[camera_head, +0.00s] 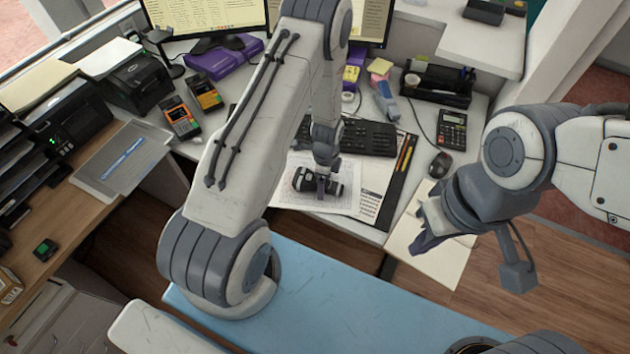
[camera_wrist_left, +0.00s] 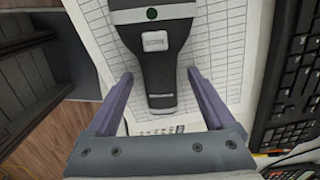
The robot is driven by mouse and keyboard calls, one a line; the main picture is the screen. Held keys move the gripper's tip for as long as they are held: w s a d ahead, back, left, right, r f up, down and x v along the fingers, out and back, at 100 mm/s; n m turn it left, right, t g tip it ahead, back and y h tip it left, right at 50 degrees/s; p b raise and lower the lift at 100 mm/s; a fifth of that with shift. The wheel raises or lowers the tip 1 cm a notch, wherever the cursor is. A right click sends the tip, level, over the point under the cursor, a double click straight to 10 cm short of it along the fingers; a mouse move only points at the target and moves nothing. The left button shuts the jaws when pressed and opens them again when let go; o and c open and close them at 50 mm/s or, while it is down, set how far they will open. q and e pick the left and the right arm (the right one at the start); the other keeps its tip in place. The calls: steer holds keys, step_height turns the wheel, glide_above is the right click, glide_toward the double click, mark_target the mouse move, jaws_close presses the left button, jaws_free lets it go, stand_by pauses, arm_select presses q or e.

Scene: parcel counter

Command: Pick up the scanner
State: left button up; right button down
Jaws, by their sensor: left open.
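The scanner (camera_wrist_left: 155,48) is a black and white handheld device with a grey button and small green lights. It lies on a printed sheet (camera_wrist_left: 222,35). In the left wrist view its black handle reaches between the two purple fingers of my left gripper (camera_wrist_left: 159,80), with visible gaps on both sides. In the head view my left gripper (camera_head: 318,182) is over the papers, and the scanner (camera_head: 335,189) is partly hidden beneath it. My left gripper is open. My right gripper (camera_head: 428,238) hangs over a pale folder at the right; its finger gap is unclear.
A black keyboard (camera_head: 368,137) lies just behind the papers. A mouse (camera_head: 440,165) and calculator (camera_head: 452,130) are to the right. Two orange-screen handheld terminals (camera_head: 181,118) stand at the left, near a black printer (camera_head: 137,82). Monitors stand at the back.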

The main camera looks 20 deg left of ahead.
arm_select(q)
steer(key=shift+f, duration=0.1)
jaws_close()
stand_by(0.3)
